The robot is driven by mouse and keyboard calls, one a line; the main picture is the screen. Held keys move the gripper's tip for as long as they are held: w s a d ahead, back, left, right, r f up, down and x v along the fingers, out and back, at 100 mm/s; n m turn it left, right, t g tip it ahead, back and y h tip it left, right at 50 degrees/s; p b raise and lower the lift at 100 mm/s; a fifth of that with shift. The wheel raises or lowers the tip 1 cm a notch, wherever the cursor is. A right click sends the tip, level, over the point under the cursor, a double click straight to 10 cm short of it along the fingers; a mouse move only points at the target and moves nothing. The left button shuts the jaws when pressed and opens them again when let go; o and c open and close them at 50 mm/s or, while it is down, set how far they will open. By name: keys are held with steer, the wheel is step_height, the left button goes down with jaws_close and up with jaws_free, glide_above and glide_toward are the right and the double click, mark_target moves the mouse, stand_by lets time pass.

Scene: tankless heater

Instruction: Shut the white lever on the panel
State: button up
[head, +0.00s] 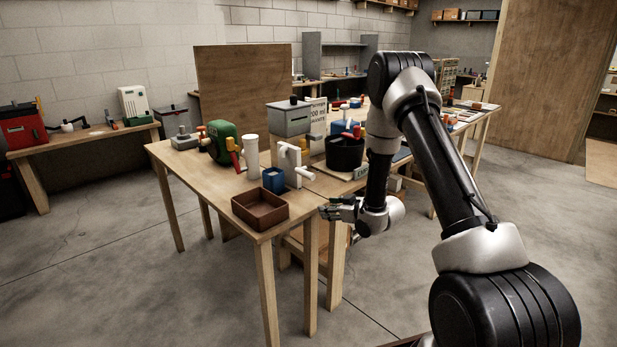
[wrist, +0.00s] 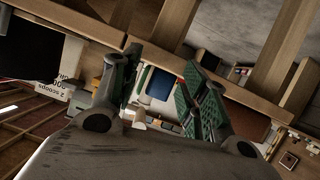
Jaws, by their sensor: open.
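A small white upright panel (head: 292,163) stands near the front edge of the wooden table in the head view. A white lever (head: 305,174) sticks out from it to the right. My gripper (head: 326,209) is in front of the table's edge, lower than the lever and to its right, apart from it. Its fingers are spread and empty in the wrist view (wrist: 165,85). I cannot clearly pick out the lever in the wrist view.
Beside the panel stand a blue box (head: 273,180), a brown open tray (head: 260,211), a white cylinder (head: 251,157) and a black pot (head: 344,153). A grey box (head: 289,119) and a green machine (head: 223,142) are behind. The floor in front is clear.

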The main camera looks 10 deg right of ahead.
mark_target(309, 175)
step_height(309, 175, up, 9)
steer(key=w+a+n+t+y, duration=0.1)
steer(key=w+a+t+y, duration=0.1)
steer(key=t+y, duration=0.1)
steer(key=x, duration=0.7)
steer(key=shift+w+a+r, duration=0.2)
steer(key=shift+w+r, duration=0.05)
steer(key=shift+c, duration=0.2)
jaws_close()
